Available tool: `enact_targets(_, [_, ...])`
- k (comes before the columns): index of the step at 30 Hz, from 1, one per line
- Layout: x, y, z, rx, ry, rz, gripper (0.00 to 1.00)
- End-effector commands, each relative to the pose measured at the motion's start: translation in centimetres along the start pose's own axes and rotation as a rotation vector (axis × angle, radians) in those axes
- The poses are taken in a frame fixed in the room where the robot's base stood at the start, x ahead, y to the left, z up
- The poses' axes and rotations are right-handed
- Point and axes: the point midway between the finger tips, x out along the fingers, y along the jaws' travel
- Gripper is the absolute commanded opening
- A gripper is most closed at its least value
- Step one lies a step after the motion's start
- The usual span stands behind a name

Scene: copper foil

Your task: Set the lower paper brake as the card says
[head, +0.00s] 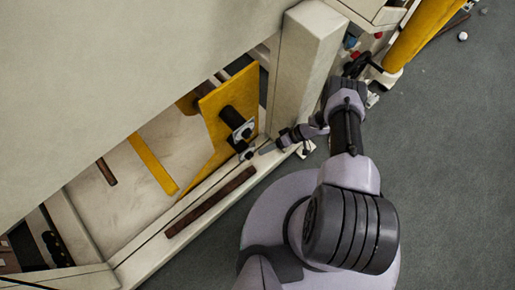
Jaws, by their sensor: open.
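A yellow bracket (215,103) stands inside the cream machine frame. A black cylinder (233,116) sticks out of it and ends in a small pale plate (243,131). A small dark knob-like part (246,155) sits just below the plate. These may belong to the paper brake, but I cannot tell for sure. My gripper (266,149) reaches in from the right and is open, close to the right of the knob-like part. I cannot tell whether they touch. No readable card shows.
A cream post (306,50) stands just above my arm. A cream rail with a brown strip (210,202) runs along the machine's lower edge. A yellow bar (153,165) lies further left. A yellow column (418,40) stands upper right. The grey floor (450,170) at right is mostly clear.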

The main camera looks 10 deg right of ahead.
Motion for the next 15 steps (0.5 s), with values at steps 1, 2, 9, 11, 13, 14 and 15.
enact_targets(1, [-1.5,-0.1,-0.1,0.0,0.002,0.001,0.57])
enact_targets(2, [-2.3,-0.1,-0.1,0.0,0.003,0.001,0.57])
enact_targets(9, [-7.3,-0.1,-0.1,0.0,0.001,0.001,0.57])
enact_targets(11, [-8.0,0.0,-0.1,0.0,0.001,0.0,0.57])
enact_targets(13, [-8.5,0.0,0.0,-0.001,0.0,-0.001,0.57])
enact_targets(14, [-8.7,0.0,0.0,-0.001,0.0,-0.001,0.57])
enact_targets(15, [-8.8,0.0,0.0,-0.001,0.0,-0.001,0.57])
